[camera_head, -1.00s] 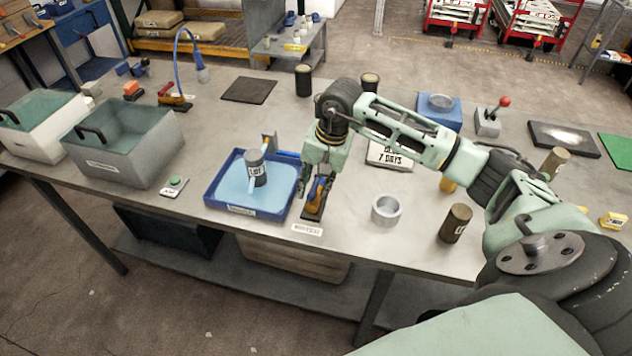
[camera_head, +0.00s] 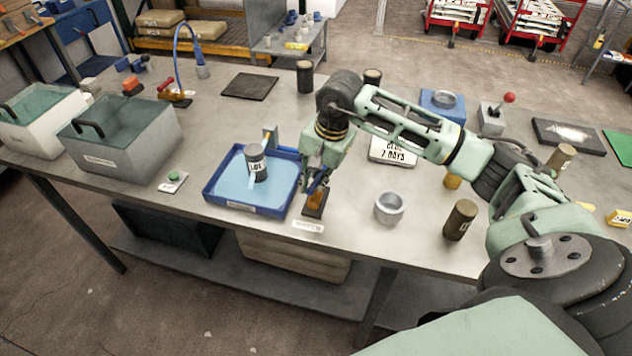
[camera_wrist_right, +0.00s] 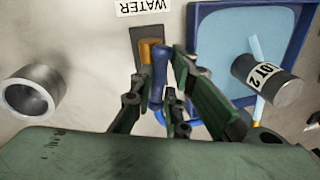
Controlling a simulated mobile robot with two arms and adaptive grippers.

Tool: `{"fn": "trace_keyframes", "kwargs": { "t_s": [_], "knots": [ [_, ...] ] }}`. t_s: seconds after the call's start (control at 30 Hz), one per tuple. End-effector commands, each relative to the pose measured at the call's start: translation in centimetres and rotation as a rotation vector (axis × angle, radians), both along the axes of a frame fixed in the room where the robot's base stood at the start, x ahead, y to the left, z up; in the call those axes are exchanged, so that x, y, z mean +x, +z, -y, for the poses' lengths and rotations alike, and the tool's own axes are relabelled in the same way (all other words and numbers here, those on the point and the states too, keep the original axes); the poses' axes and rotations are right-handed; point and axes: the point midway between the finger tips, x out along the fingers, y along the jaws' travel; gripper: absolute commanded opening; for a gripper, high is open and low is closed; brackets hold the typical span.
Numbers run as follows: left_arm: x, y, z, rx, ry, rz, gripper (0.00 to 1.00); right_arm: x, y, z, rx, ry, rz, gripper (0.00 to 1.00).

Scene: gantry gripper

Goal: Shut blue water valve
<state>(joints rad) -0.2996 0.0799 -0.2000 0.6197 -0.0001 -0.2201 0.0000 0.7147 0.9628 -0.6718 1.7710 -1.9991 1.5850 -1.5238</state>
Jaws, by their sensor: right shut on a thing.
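The water valve has a brass-coloured body (camera_head: 315,198) on a dark base plate at the front edge of the bench, behind a WATER label (camera_head: 308,226). In the right wrist view its blue handle (camera_wrist_right: 158,72) stands beside the brass body (camera_wrist_right: 147,50) and points toward the camera side. My right gripper (camera_head: 319,186) reaches down over the valve from above. In the right wrist view its dark fingers (camera_wrist_right: 160,84) are on both sides of the blue handle, shut on it. In the head view the fingers hide most of the handle. My left gripper is not in view.
A blue tray (camera_head: 211,190) with a LOT-marked cylinder (camera_head: 256,160) is just left of the valve. A grey metal cup (camera_head: 389,208) and a dark brown cylinder (camera_head: 460,220) stand to the right. A green button (camera_head: 174,177) is farther left.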

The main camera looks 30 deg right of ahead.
Motion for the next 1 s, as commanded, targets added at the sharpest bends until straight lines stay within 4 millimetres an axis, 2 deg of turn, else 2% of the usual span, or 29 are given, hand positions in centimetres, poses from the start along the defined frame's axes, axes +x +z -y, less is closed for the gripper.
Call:
{"fn": "trace_keyframes", "kwargs": {
  "t_s": [0.03,0.4,1.0],
  "knots": [
    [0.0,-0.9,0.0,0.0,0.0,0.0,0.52,-0.1,-0.5,0.1,-0.006,-0.038,-0.003,0.0],
    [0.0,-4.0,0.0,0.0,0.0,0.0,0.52,0.0,-0.5,-0.1,-0.007,-0.387,-0.003,0.0],
    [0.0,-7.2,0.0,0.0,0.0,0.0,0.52,0.1,-0.4,-0.4,-0.008,-0.954,-0.006,0.0]
  ]
}}
